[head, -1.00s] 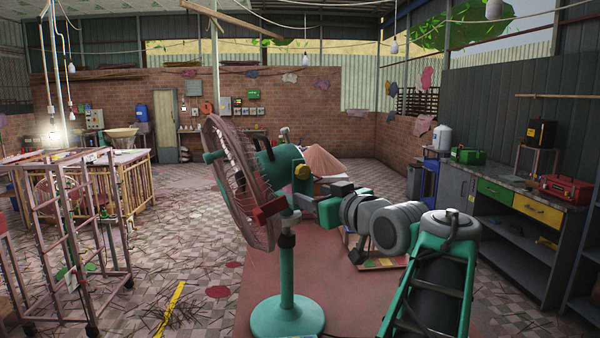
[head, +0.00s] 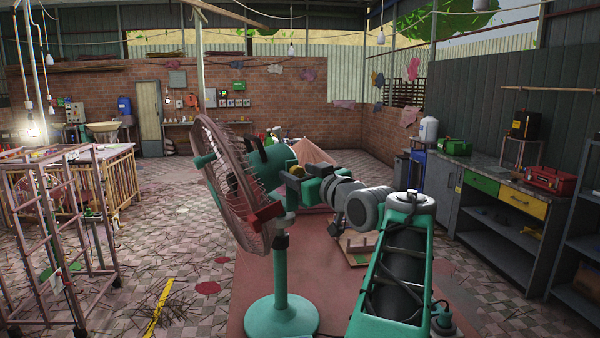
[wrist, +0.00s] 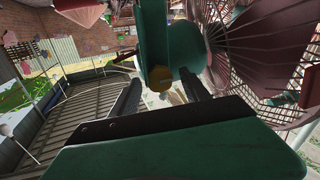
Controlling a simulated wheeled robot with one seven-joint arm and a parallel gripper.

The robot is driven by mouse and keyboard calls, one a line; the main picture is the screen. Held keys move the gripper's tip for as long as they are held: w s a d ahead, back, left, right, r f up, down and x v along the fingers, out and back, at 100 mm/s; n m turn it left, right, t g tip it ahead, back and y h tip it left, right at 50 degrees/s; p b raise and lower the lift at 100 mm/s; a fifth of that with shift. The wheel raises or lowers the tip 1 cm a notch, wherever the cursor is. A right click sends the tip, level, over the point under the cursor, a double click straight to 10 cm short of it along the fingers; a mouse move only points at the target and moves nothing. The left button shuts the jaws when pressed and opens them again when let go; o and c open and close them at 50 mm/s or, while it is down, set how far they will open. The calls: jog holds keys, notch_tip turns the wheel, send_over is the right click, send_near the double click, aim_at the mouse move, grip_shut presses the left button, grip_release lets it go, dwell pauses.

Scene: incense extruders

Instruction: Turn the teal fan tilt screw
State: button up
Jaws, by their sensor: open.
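The teal pedestal fan (head: 281,270) stands upright, with its pink wire cage facing left and its teal motor housing on the right. The tilt screw is a yellow knob (head: 297,171) on the housing's side, partly covered by my gripper (head: 302,183) in the head view. In the wrist view, the yellow knob (wrist: 158,76) lies between the dark fingertips of my gripper (wrist: 159,84). The fingers are apart, one on each side of the knob. I cannot tell whether either finger touches it.
The fan's cage (wrist: 262,50) is close on the right in the wrist view. A small peg board (head: 358,248) lies behind my arm. A pink rack (head: 70,235) stands at left and a workbench (head: 500,205) at right.

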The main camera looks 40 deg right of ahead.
jog(key=shift+c, duration=0.2)
grip_shut()
dwell(0.3)
jog(key=m, duration=0.4)
jog(key=shift+d+m, duration=0.1)
jog(key=shift+m, duration=0.2)
jog(key=m+p, duration=0.1)
jog(key=m, duration=0.3)
jog(key=shift+m, duration=0.3)
jog(key=m+p, duration=0.3)
jog(key=m, duration=0.2)
jog(key=shift+d, duration=0.1)
jog(key=shift+f+m+p, duration=0.15)
jog(key=shift+m+p, duration=1.15)
jog(key=shift+m, duration=0.9)
